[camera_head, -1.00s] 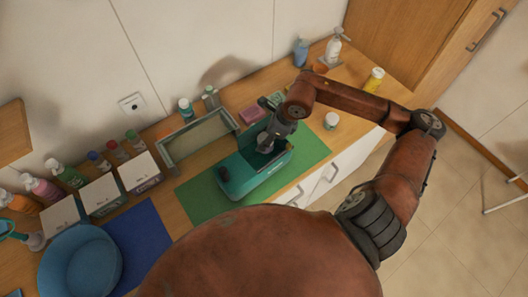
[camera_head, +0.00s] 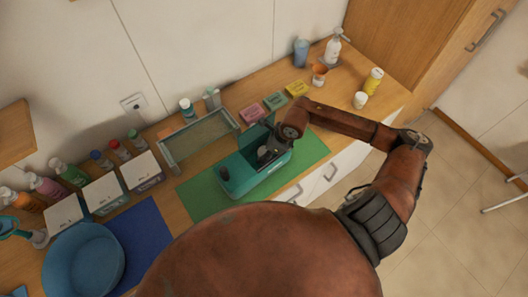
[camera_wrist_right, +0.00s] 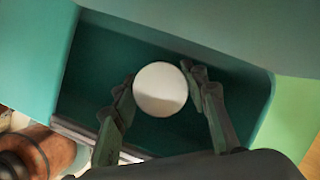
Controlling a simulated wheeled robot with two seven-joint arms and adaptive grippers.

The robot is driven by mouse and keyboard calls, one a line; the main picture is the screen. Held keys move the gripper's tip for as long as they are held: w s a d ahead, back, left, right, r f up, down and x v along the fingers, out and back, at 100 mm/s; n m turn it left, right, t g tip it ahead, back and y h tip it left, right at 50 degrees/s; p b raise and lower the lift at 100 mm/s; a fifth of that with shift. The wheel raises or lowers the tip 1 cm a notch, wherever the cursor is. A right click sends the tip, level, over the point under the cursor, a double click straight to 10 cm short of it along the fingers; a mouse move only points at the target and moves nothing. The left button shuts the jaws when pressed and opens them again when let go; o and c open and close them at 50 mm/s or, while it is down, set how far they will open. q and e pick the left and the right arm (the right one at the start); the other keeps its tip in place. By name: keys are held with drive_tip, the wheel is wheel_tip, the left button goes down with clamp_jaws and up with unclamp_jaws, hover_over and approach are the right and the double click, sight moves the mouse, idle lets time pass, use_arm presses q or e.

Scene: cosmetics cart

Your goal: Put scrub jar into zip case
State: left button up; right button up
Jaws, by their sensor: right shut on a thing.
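The zip case (camera_head: 238,184) is a teal open box on the green mat in the head view. Its wall also shows in the right wrist view (camera_wrist_right: 250,95). My right gripper (camera_head: 268,155) is down at the case's opening. In the right wrist view its two fingers (camera_wrist_right: 160,98) are shut on the scrub jar (camera_wrist_right: 160,88), seen from above as a round white lid. The jar is over or within the case's dark interior; whether it touches the floor cannot be told. The gripper hides the jar in the head view. My left gripper is not in view.
A grey-rimmed tray (camera_head: 200,142) stands behind the case. A white jar (camera_head: 360,99) and a yellow bottle (camera_head: 373,81) stand at the right. A blue bowl (camera_head: 82,262), white boxes (camera_head: 141,171) and several bottles fill the left. The green mat (camera_head: 305,160) has bare room right of the case.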

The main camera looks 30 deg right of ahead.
drive_tip(key=o, duration=0.8)
drive_tip(key=shift+f, duration=0.15)
drive_tip(key=shift+c, duration=0.2)
drive_tip(key=shift+o, duration=0.9)
drive_tip(key=shift+d+r, duration=0.1)
drive_tip(key=shift+r, duration=0.3)
drive_tip(key=b+v, duration=0.1)
drive_tip(key=v, duration=1)
drive_tip(key=shift+s+r+b, duration=0.2)
drive_tip(key=shift+r+b, duration=0.05)
drive_tip(key=shift+b, duration=0.05)
